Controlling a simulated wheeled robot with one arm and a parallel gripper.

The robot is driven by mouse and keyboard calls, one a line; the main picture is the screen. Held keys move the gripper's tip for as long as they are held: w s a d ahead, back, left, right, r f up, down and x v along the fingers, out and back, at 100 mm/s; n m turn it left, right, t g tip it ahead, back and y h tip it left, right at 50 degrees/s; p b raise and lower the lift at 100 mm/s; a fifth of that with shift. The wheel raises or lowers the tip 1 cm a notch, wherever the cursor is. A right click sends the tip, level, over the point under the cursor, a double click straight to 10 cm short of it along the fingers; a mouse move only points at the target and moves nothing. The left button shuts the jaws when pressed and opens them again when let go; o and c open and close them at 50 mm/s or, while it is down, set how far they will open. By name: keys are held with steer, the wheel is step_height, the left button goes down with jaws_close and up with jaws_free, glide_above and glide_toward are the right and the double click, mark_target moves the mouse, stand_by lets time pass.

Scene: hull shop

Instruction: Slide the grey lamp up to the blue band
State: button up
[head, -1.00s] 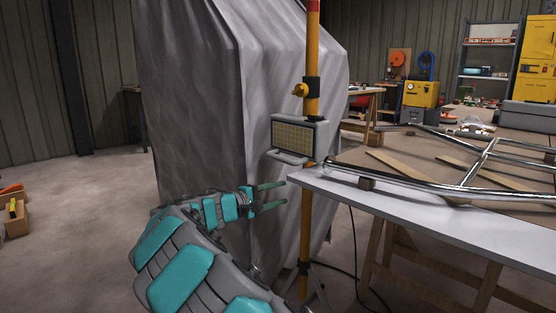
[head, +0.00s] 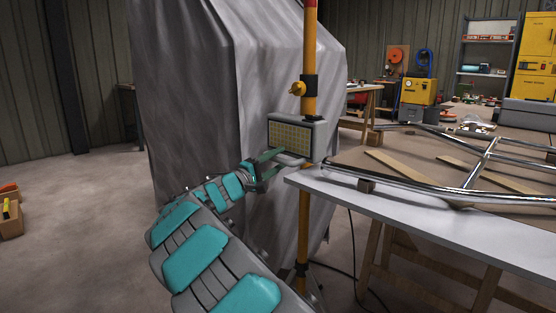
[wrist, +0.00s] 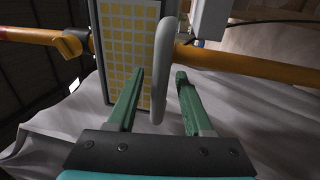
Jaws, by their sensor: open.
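The grey lamp (head: 297,137), with a yellow-gridded face and a bar handle (head: 289,159) below, is mounted on an upright yellow pole (head: 310,55). A dark clamp with a yellow knob (head: 297,88) sits on the pole above it. My gripper (head: 277,162) is open at the lamp's lower edge. In the wrist view, its green fingers (wrist: 160,73) appear on either side of the pale handle (wrist: 163,65), one over the lamp's face (wrist: 128,45). Contact cannot be told. A red band (head: 311,3) shows at the pole's top; no blue band is visible on it.
A grey-topped table (head: 420,215) with a metal tube frame (head: 430,183) stands close right of the pole. A large grey draped sheet (head: 200,100) hangs behind the lamp and my arm. Open floor (head: 80,220) lies at the left.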

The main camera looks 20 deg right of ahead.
steer(key=shift+d, duration=0.2)
steer(key=shift+c, duration=0.2)
jaws_close()
stand_by(1.2)
